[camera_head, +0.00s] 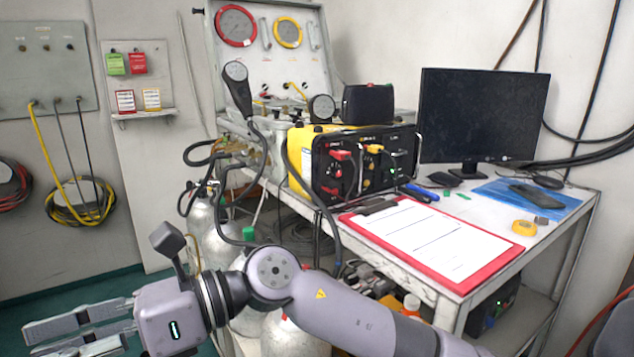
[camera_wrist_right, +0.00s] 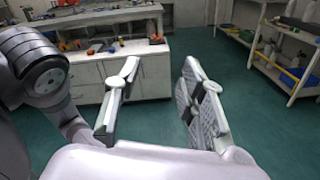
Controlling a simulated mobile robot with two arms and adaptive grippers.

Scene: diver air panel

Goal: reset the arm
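My right arm comes in from the bottom right of the head view and reaches across the front to the lower left. Its gripper (camera_head: 34,343) is at the lower left corner, pointing left, with its fingers apart and nothing between them. In the right wrist view the same gripper (camera_wrist_right: 160,66) shows two spread fingers with empty air and green floor between them. It touches nothing that I can see.
A table bears a red clipboard (camera_head: 385,258), a yellow-black air panel box (camera_head: 308,190) and a monitor (camera_head: 484,115). Gas cylinders (camera_head: 215,235) stand behind my right arm. The wrist view shows a white cabinet (camera_wrist_right: 150,78), shelving (camera_wrist_right: 290,75) and open green floor.

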